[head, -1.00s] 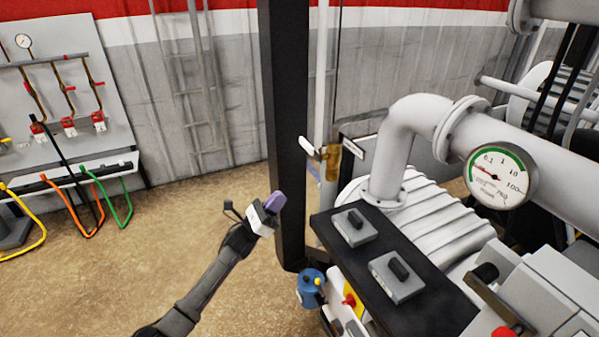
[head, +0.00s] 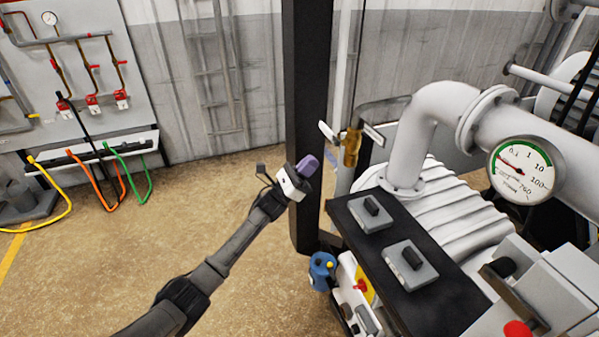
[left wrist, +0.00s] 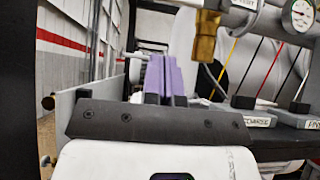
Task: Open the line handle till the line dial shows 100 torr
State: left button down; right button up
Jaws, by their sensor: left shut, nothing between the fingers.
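A brass valve (head: 352,147) stands beside the black post, with a pale lever (head: 328,132) sticking out to its left; this looks like the line handle. The brass body also shows at the top of the left wrist view (left wrist: 205,35). A round dial with a green arc (head: 521,170) is on the big grey pipe; its red needle points up-left, near the low end by 0.1. My left gripper (head: 308,164), with purple fingers, is shut and empty, below and left of the lever, apart from it. Its fingers show in the left wrist view (left wrist: 162,76). My right gripper is not seen.
A black post (head: 307,100) rises just behind my left gripper. A black panel with two switch boxes (head: 372,212) lies to the right, with a blue object (head: 321,270) below its left edge. The floor on the left is open before a pipe board (head: 75,60).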

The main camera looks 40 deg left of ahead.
aim_at(330, 134)
pick_arm(q)
notch_tip(330, 134, up, 6)
jog(key=w+d+p, duration=0.1)
jog(key=w, duration=0.1)
jog(key=shift+r+p, duration=0.15)
jog(key=shift+p, duration=0.15)
